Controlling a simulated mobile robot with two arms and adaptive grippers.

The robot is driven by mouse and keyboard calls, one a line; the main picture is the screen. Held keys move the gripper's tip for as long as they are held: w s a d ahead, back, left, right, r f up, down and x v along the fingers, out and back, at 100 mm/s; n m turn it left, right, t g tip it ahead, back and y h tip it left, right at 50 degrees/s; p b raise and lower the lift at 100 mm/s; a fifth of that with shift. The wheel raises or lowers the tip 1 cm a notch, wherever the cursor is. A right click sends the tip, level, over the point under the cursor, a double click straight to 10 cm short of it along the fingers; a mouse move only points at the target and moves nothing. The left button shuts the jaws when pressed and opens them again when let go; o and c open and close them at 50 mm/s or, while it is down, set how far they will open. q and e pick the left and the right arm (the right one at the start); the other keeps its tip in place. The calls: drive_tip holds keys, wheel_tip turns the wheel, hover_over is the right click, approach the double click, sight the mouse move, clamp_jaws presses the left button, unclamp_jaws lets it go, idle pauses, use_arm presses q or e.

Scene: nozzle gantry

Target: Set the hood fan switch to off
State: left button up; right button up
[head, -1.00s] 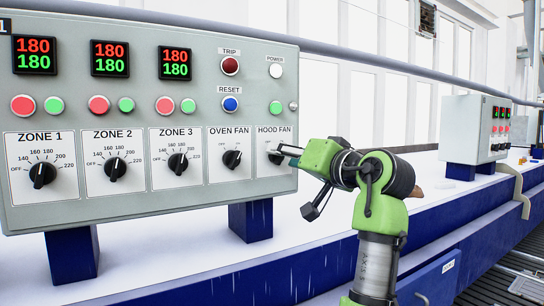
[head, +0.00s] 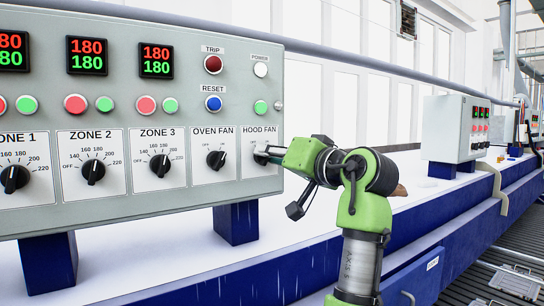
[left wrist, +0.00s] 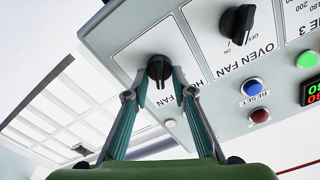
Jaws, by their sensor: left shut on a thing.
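The hood fan switch (head: 259,158) is a black rotary knob under the HOOD FAN label, at the right end of the grey control panel (head: 130,210). My left gripper (head: 266,154) reaches it from the right and hides much of it. In the left wrist view the knob (left wrist: 158,66) sits between the two fingertips of my left gripper (left wrist: 161,82), which are shut on its sides. The fingers cover part of the dial plate. I cannot clearly read which mark the knob points to. My right gripper is not in view.
The oven fan knob (head: 216,160) is close to the left of the hood fan plate. Above are the green button (head: 260,108), blue reset button (head: 213,103) and red trip button (head: 213,65). A second control box (head: 450,128) stands farther right.

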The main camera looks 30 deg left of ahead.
use_arm(q)
drive_tip(key=shift+a, duration=0.1)
drive_tip(key=shift+s+a+n+b, duration=0.15)
drive_tip(key=shift+n+b, duration=0.85)
drive_tip(key=shift+n, duration=1.85)
drive_tip(key=shift+s+d+n+b, duration=0.1)
drive_tip(key=shift+n+b, duration=0.85)
drive_tip(key=shift+n, duration=2.2)
drive_tip(key=o, duration=1.1)
drive_tip(key=shift+c, duration=0.2)
drive_tip(key=shift+o, duration=0.2)
drive_tip(key=shift+w+a+f, duration=0.1)
drive_tip(key=shift+a, duration=0.15)
drive_tip(key=shift+d, duration=0.1)
